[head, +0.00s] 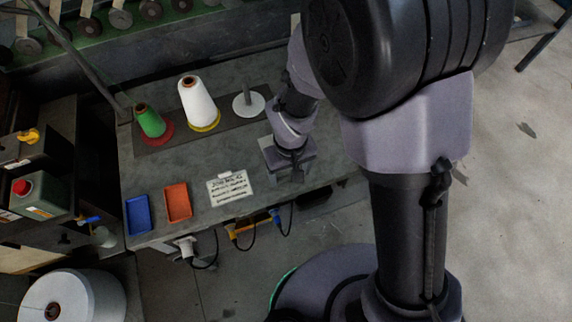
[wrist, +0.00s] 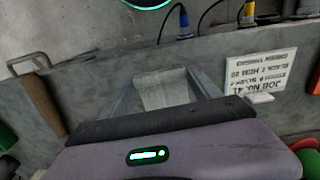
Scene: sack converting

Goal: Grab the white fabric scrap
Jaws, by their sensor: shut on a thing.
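The white fabric scrap (wrist: 164,92) shows in the wrist view as a pale, greyish-white piece between my two fingers. My gripper (wrist: 166,80) is shut on it. In the head view my gripper (head: 291,172) points down over the right part of the grey workbench (head: 210,150), near its front edge. The scrap cannot be made out there, as my wrist and gripper cover that spot. I cannot tell whether the scrap still touches the bench top.
A lettered card (head: 229,188), an orange tray (head: 177,201) and a blue tray (head: 138,215) lie left of my gripper. Behind stand a green cone (head: 150,121), a white cone (head: 199,106) and an empty spindle (head: 248,102). Plugs and cables hang at the front edge.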

